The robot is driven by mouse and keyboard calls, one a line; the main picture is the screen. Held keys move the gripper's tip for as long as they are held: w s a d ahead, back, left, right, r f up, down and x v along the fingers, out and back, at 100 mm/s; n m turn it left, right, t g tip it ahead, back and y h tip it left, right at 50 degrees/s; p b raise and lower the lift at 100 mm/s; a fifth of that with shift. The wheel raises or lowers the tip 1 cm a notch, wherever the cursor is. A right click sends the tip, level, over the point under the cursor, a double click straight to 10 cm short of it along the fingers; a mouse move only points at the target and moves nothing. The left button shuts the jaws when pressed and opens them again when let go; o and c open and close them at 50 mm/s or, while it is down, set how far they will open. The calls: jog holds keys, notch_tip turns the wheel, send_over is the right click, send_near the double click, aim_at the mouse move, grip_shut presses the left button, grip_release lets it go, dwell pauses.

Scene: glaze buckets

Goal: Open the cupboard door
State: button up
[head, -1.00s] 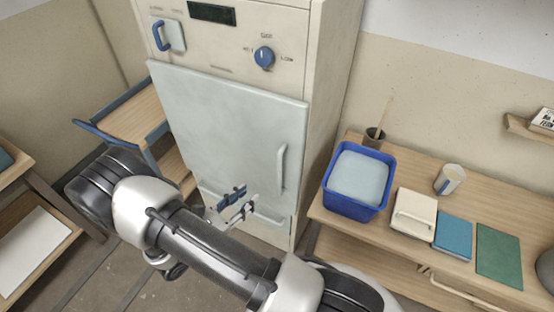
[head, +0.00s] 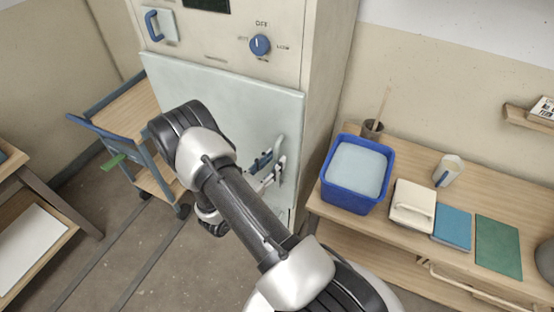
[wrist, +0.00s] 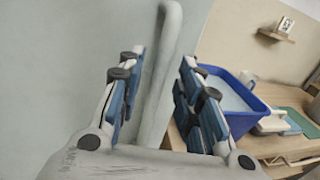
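The cupboard door (head: 215,98) is a pale grey-green panel on a tall cream cabinet (head: 330,60). It looks closed. Its vertical bar handle (head: 281,146) is near the door's right edge. My gripper (head: 267,168) is at the handle, and my arm hides the lower part of the door. In the wrist view the handle (wrist: 166,60) runs up between the two blue-padded fingers of my gripper (wrist: 160,80). The fingers are apart, one on each side, with gaps to the bar. The door (wrist: 60,65) fills the left of that view.
A wooden bench (head: 385,225) on the right holds a blue bucket (head: 345,203), a white cup (head: 447,170) and several flat items. A wheeled cart (head: 125,120) stands left of the cabinet. The cabinet front has a blue knob (head: 260,45). Grey floor is clear at lower left.

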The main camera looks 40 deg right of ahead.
jog(key=shift+w+d, duration=0.25)
jog(key=shift+d, duration=0.95)
jog(key=shift+c, duration=0.5)
grip_shut()
